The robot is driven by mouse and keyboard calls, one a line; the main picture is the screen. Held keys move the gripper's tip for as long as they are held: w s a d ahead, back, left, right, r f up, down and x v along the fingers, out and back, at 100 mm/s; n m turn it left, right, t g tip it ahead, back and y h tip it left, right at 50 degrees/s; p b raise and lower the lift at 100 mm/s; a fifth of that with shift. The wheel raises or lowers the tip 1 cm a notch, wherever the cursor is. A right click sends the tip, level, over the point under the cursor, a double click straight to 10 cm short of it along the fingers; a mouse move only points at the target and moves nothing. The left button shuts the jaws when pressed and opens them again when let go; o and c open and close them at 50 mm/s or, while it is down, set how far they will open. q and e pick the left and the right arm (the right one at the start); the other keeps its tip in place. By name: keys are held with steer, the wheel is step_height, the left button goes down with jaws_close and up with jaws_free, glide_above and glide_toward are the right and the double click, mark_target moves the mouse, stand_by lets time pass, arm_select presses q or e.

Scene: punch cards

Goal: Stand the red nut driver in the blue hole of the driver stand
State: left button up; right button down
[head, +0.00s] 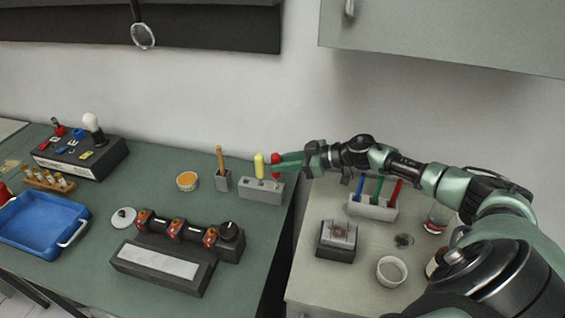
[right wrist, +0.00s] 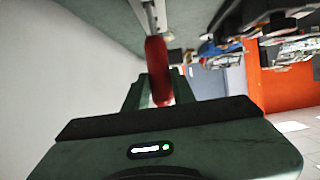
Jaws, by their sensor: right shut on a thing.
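The driver stand (head: 262,193) is a grey block near the right edge of the green bench. A yellow-handled driver (head: 259,165) stands upright in it. My right gripper (head: 279,160) reaches in from the right and is shut on the red nut driver (head: 276,166), which is about upright over the stand's right part. In the right wrist view the red handle (right wrist: 158,72) is between the fingers, with its metal shaft (right wrist: 152,16) beyond. I cannot tell whether the shaft's tip is in a hole. The blue hole's marking cannot be made out. My left gripper is out of view.
A small grey holder (head: 222,182) with an orange-brown stick stands just left of the stand. An orange-filled dish (head: 187,181) is farther left. On the pale table, a rack (head: 372,207) holds blue, green and red sticks below my right arm.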

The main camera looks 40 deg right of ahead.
steer(key=shift+f, duration=0.5)
steer(key=c, duration=0.6)
jaws_free()
step_height(320, 180, up, 6)
steer(key=p, duration=0.7)
stand_by(0.6)
stand_by(0.4)
